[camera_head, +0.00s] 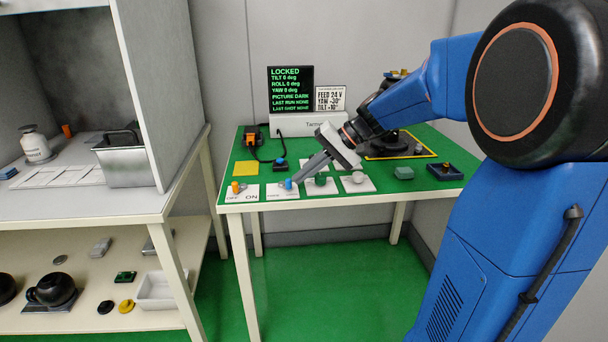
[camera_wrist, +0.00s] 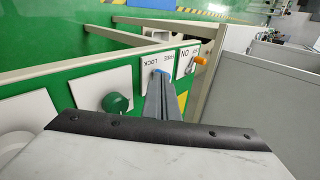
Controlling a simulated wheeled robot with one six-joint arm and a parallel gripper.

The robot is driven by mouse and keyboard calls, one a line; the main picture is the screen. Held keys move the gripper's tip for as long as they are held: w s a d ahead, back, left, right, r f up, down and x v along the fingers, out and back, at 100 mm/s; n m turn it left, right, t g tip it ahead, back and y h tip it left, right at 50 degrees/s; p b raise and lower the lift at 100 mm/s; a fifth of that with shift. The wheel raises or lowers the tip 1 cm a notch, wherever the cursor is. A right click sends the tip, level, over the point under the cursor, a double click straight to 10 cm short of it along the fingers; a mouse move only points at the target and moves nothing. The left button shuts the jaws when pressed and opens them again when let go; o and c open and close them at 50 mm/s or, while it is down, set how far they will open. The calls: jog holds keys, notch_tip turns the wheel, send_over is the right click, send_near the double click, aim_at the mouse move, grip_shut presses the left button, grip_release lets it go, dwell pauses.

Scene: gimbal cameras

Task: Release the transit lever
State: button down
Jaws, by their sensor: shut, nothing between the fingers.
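The transit lever (camera_head: 288,184) has a blue tip and stands on a white plate at the front edge of the green table. In the wrist view its blue tip (camera_wrist: 161,72) shows just beyond my fingertips, and the plate (camera_wrist: 152,65) reads FREE and LOCK. My gripper (camera_head: 297,180) is shut and empty, pointing down at the lever from the right. The fingertips are at or very near the lever; I cannot tell whether they touch. The lever's base is partly hidden by the fingers. The black screen (camera_head: 291,90) reads LOCKED, with tilt, roll and yaw at 0 deg.
An orange-tipped switch (camera_head: 236,187) marked OFF and ON sits left of the lever. A green knob (camera_head: 320,180) and a white knob (camera_head: 357,177) sit to its right. A grey-walled bench stands left.

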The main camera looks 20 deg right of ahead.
jog(key=shift+s+a+m+t, duration=0.2)
jog(key=shift+a+m+t, duration=0.1)
jog(key=shift+m, duration=0.2)
jog(key=m+t+h, duration=0.1)
jog(key=s+a+m+t, duration=0.1)
jog(key=m, duration=0.1)
jog(key=shift+a+h, duration=0.3)
jog(key=shift+h, duration=0.1)
jog(key=a+m+t+h, duration=0.1)
jog(key=a+m+h, duration=0.1)
jog(key=m, duration=0.1)
jog(key=shift+s+t, duration=0.2)
jog(key=shift+t, duration=0.2)
jog(key=shift+a, duration=0.55)
jog(key=shift+w+d, duration=0.1)
jog(key=shift+w+d, duration=0.5)
